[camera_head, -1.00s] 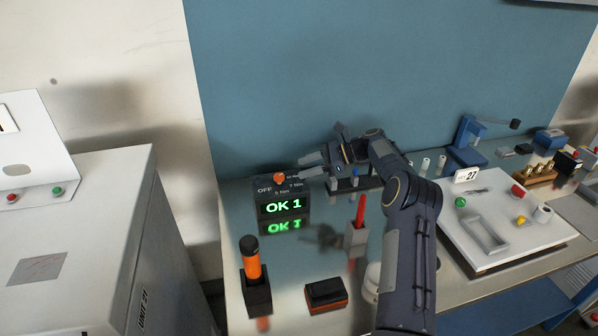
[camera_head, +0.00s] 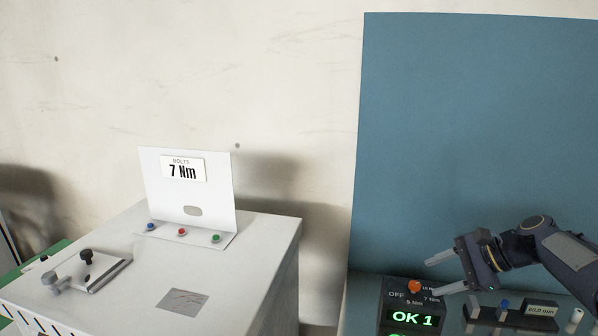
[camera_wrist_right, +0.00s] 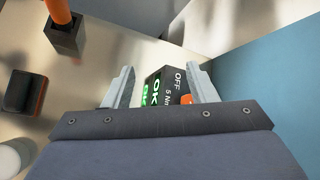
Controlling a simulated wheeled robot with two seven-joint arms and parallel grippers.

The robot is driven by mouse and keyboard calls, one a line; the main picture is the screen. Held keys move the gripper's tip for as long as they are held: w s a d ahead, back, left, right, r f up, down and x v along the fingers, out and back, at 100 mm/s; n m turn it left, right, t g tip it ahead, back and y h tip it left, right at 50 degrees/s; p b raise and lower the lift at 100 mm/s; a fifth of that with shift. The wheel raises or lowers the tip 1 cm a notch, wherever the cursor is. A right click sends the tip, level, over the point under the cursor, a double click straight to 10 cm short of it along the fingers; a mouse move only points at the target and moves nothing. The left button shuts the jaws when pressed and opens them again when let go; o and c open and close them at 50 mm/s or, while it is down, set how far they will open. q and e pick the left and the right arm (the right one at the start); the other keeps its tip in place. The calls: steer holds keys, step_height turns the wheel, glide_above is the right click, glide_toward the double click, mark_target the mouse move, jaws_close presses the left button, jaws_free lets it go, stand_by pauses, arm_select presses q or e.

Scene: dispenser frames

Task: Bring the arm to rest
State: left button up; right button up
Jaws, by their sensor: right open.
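My right gripper (camera_head: 438,271) is at the lower right in the head view, its arm coming in from the right edge. Its two fingers are apart, with nothing between them that I can see held. It hovers near the dark dispenser box (camera_head: 395,302) with a green "OK 1" display (camera_head: 413,318) and an orange knob (camera_head: 414,286). In the right wrist view the open fingers (camera_wrist_right: 161,88) frame the same box (camera_wrist_right: 163,82), which lies beyond them. I cannot tell the exact gap to the knob. My left gripper is not in view.
A white cabinet (camera_head: 245,262) stands left of the bench, with a "7 Nm" sign panel (camera_head: 187,190) and a clamp fixture (camera_head: 88,275) on top. A blue panel (camera_head: 460,130) rises behind the bench. An orange-handled tool (camera_wrist_right: 58,12) stands in a holder in the wrist view.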

steer(key=s+a+r+n+h, duration=0.2)
steer(key=s+a+n, duration=0.2)
steer(key=s, duration=0.4)
steer(key=s+a+f+n+h, duration=0.1)
steer(key=s+a+f+n, duration=0.1)
steer(key=s, duration=0.6)
steer(key=s+a+f+n+h, duration=0.1)
steer(key=s+a+f+n, duration=0.1)
steer(key=s+f+n, duration=0.2)
steer(key=s+a+f+n+t+h, duration=0.1)
steer(key=s+n, duration=0.3)
steer(key=s, duration=0.7)
steer(key=shift+s+a+f+n, duration=0.3)
steer(key=shift+s+a+f, duration=0.05)
steer(key=shift+a+f, duration=0.5)
